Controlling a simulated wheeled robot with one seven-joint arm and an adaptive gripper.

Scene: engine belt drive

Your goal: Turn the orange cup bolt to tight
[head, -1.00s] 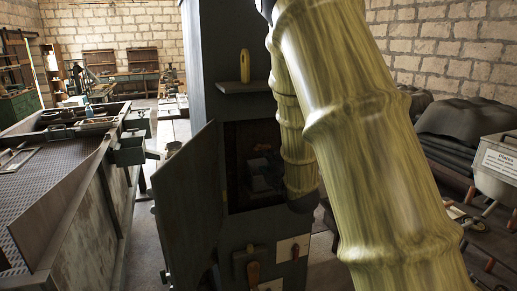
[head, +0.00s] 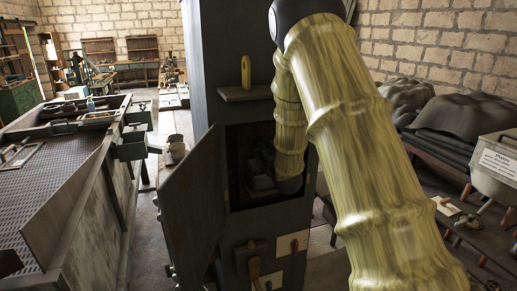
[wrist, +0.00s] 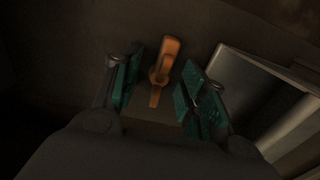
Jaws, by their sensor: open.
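The orange cup bolt (wrist: 170,49) shows in the wrist view as an orange handle-like piece with a rounded middle and a narrower lower end. It stands out from a dark surface. My gripper (wrist: 161,82) is open, with one teal-padded finger on each side of the bolt. Gaps show between both pads and the bolt, so it is not held. In the head view my arm reaches into the open front of a tall dark cabinet (head: 221,75). The gripper and the bolt are hidden or too dark to tell there.
The cabinet's door (head: 192,205) hangs open on the left. A small shelf (head: 245,94) sits above the opening, and a wooden-handled lever (head: 254,270) is below it. A pale box-like part (wrist: 265,100) lies right of my gripper. A long metal bench (head: 50,160) stands at the left.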

